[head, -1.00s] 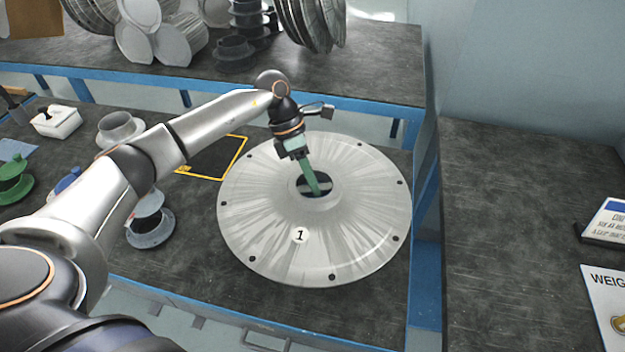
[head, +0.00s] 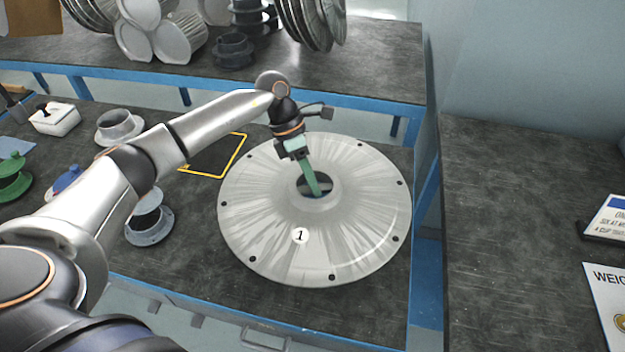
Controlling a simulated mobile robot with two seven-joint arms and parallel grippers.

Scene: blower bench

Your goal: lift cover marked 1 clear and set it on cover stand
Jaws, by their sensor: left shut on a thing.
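The cover marked 1 (head: 300,255) is a large round silver disc with a centre hole and small holes around its rim. It is over the dark bench top at the middle of the head view; I cannot tell whether it touches the bench. My left gripper (head: 314,188) reaches down at the cover's centre hole and is shut on the cover there. Its fingertips are partly hidden in the hole. A yellow-outlined dark square (head: 212,157) lies left of the cover, partly behind my left arm. I cannot tell which thing is the cover stand. My right gripper is not in view.
Grey flanged parts (head: 118,127) (head: 150,222), a green spool (head: 12,178) and a white box (head: 54,118) stand on the left of the bench. A back shelf (head: 385,70) holds metal discs. The right-hand bench (head: 510,230) is largely bare, with signs at its right.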

